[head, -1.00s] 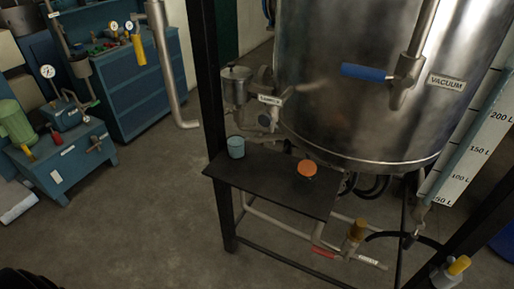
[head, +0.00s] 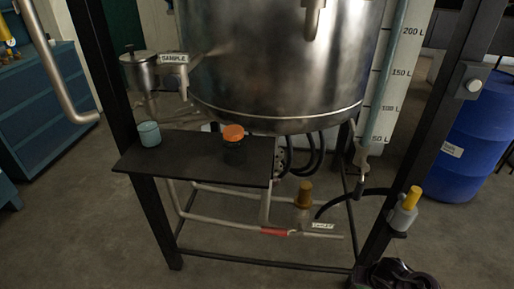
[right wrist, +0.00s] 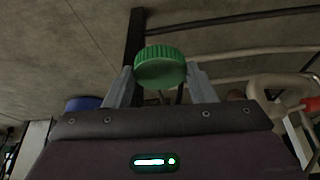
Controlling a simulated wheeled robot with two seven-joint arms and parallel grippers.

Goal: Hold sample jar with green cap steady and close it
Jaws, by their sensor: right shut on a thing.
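A green ribbed cap (right wrist: 160,68) sits between the fingers of my right gripper (right wrist: 160,80) in the right wrist view. The gripper is shut on it. Whether anything hangs under the cap is hidden. A pale blue-green jar (head: 149,134) stands upright at the left end of the dark shelf (head: 195,165) in the head view, with no green cap seen on it. My right arm shows only as a dark part at the bottom right of the head view, well away from the jar. My left gripper is in neither view.
A dark jar with an orange cap (head: 234,133) stands on the same shelf, right of the pale jar. A steel sample pot (head: 141,72) hangs behind the shelf. The large steel vessel (head: 270,65) and black frame posts (head: 425,150) close in the space. Pipes run below.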

